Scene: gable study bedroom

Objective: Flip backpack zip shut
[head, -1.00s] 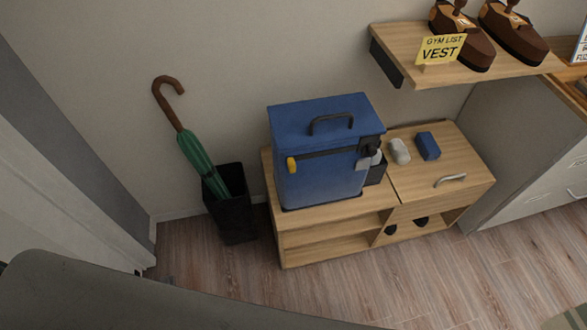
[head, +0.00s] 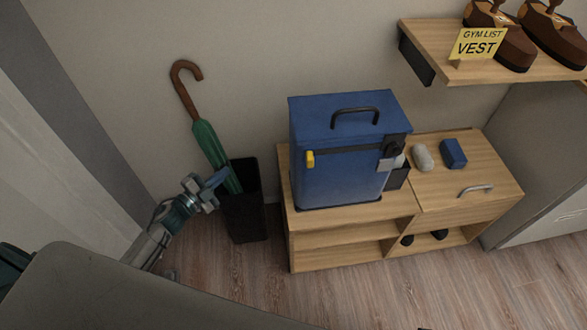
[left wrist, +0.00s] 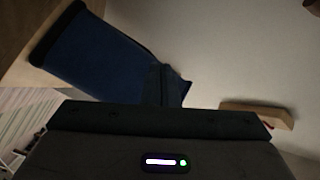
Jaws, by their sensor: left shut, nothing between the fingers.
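The blue backpack (head: 340,182) stands upright on the left part of the low wooden bench, with a black handle on top. A dark zip band (head: 352,149) crosses its upper front. The yellow zip pull (head: 310,159) is at the band's left end. A grey and black clasp (head: 393,154) is at the right end. My left gripper (head: 220,178) is shut and empty, left of the backpack and apart from it, in front of the umbrella. In the left wrist view the backpack (left wrist: 95,52) lies beyond the shut fingers (left wrist: 163,84).
A black stand (head: 246,215) with a green umbrella (head: 209,150) is close behind my left gripper. The bench (head: 340,238) holds a grey item (head: 422,158) and a blue block (head: 453,153). A shelf with shoes (head: 430,38) hangs above right. Floor is clear before the bench.

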